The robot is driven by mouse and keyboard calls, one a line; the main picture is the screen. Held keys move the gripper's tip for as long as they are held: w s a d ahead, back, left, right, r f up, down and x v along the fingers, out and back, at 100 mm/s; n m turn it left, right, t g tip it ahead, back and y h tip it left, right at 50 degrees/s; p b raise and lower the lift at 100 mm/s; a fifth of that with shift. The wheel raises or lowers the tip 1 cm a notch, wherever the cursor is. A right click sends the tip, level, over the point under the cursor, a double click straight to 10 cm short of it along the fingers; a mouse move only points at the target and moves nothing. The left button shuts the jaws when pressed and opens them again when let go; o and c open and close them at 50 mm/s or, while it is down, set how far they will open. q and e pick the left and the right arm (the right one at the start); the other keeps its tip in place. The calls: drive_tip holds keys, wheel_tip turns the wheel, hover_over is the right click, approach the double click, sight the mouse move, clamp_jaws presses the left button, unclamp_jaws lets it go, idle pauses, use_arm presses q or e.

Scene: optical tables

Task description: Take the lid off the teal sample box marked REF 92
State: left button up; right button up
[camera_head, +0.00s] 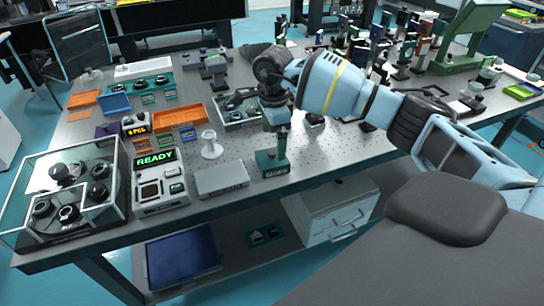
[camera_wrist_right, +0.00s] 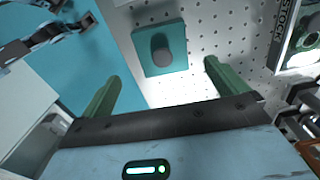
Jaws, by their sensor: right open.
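A small teal box (camera_head: 270,166) stands near the front edge of the perforated optical table; a pale label on its front is too small to read. In the right wrist view its square teal lid (camera_wrist_right: 173,63) shows from above, with a round knob (camera_wrist_right: 162,52) in the middle, and the lid is on the box. My right gripper (camera_head: 276,143) points down above the box. In the wrist view its two green fingers (camera_wrist_right: 162,72) are wide apart with nothing between them, short of the knob. My left gripper is not in view.
Left of the box are a grey flat case (camera_head: 222,179), a white spool-like stand (camera_head: 211,146) and a device reading READY (camera_head: 160,188). A glass case (camera_head: 70,195) stands at the left corner. A tray of parts (camera_head: 236,115) lies behind.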

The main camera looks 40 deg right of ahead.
sight(272, 151)
drive_tip(key=shift+w+f, duration=0.15)
drive_tip(key=shift+f, duration=1.15)
drive_tip(key=shift+w+f, duration=0.1)
drive_tip(key=shift+f, duration=1.2)
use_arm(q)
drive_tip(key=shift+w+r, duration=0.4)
use_arm(e)
drive_tip(key=shift+c, duration=0.2)
drive_tip(key=c, duration=1)
drive_tip(key=shift+c, duration=0.2)
drive_tip(key=shift+r, duration=0.1)
